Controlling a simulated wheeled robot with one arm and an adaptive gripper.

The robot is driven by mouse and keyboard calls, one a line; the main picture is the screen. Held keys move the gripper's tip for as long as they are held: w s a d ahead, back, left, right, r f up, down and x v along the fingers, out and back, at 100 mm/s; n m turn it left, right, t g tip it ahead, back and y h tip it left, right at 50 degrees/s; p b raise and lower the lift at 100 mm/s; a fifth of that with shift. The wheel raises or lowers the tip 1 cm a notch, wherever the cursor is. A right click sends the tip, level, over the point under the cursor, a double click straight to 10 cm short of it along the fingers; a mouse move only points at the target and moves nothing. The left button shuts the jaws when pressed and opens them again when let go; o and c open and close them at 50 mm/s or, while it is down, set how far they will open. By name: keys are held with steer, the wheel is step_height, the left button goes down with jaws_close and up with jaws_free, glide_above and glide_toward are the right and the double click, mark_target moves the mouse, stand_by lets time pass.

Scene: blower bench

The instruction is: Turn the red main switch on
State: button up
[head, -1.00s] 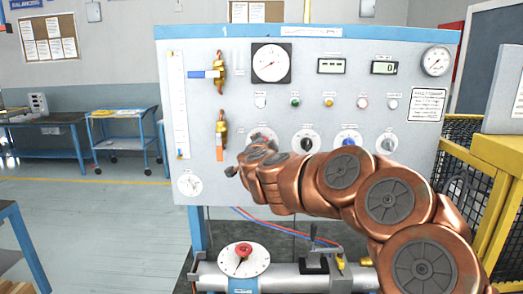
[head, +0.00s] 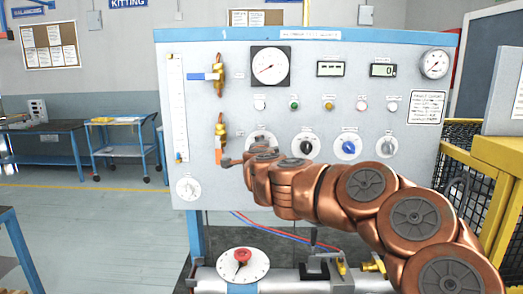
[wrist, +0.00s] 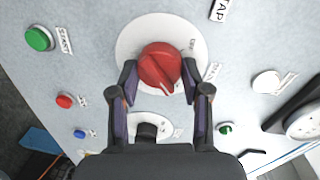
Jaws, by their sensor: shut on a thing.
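The red main switch (wrist: 160,65) is a round red knob with a pale pointer line, on a white disc plate (wrist: 128,45), in the wrist view. An OFF label stands to the right of it. My gripper (wrist: 160,78) has one finger on each side of the knob and is shut on it. The line on the knob points down and slightly right in the wrist view. In the head view my gripper (head: 231,162) is at the lower left part of the panel (head: 220,100), and my arm hides the red switch there.
Black (head: 306,146), blue (head: 348,146) and grey (head: 387,146) knobs sit in a row on the panel. Green (wrist: 39,38) and red (wrist: 64,101) buttons show in the wrist view. A second red knob (head: 243,255) is on a dial below. A yellow frame (head: 497,155) stands at right.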

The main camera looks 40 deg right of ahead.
steer(key=shift+r, duration=0.15)
steer(key=o, duration=1.2)
steer(key=shift+c, duration=0.2)
steer(key=f+v, duration=0.1)
steer(key=v, duration=1.1)
steer(key=shift+r, duration=0.4)
steer(key=shift+w, duration=0.1)
